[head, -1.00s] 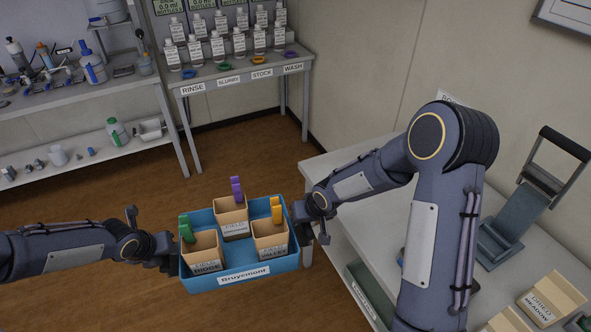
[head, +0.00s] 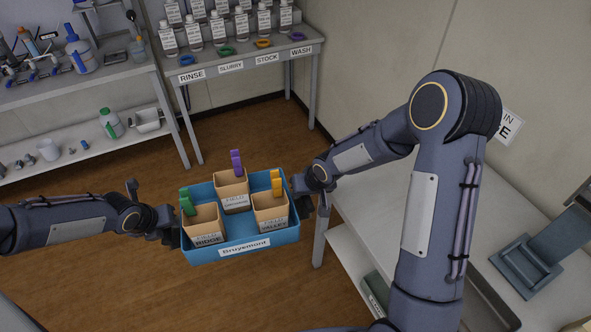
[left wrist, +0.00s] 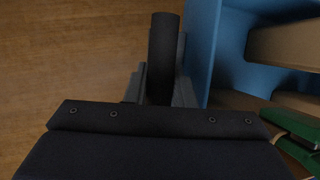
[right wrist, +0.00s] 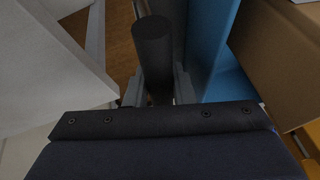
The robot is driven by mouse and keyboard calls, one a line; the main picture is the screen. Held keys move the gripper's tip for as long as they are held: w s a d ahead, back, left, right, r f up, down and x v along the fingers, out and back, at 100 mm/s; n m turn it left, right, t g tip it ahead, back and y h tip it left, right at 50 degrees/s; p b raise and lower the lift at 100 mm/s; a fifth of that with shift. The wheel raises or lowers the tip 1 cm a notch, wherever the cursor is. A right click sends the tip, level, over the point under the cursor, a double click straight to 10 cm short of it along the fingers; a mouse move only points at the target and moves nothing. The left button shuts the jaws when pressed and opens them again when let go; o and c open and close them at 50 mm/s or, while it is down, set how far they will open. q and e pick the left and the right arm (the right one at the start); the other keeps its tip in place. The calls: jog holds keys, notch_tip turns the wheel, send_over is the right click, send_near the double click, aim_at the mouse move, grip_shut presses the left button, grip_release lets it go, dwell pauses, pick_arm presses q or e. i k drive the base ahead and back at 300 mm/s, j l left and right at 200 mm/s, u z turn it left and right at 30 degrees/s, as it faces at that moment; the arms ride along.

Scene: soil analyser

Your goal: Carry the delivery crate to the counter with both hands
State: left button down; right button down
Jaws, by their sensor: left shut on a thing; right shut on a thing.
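The blue delivery crate (head: 203,256), labelled Bruyemont, is held level above the brown floor in the head view. It holds three brown paper bags: Ridge (head: 204,228) with a green clip, one with a purple clip (head: 234,190) at the back, and Valley (head: 270,212) with an orange clip. My left gripper (head: 175,236) is shut on the crate's left side. My right gripper (head: 303,197) is shut on its right side. The crate wall shows beside the jaws in the left wrist view (left wrist: 201,45) and the right wrist view (right wrist: 208,45). The fingertips are mostly hidden.
A white counter (head: 420,190) runs along the right, close to my right arm, with a grey press-like device (head: 528,265) on it. A bench (head: 250,62) with bottles and coloured rings stands at the back. Shelves (head: 75,85) with labware are at the left. Open floor lies between.

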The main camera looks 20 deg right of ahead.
aim_at(401, 198)
jog(key=i, duration=1.15)
jog(key=i+z, duration=0.15)
jog(key=z, duration=2.55)
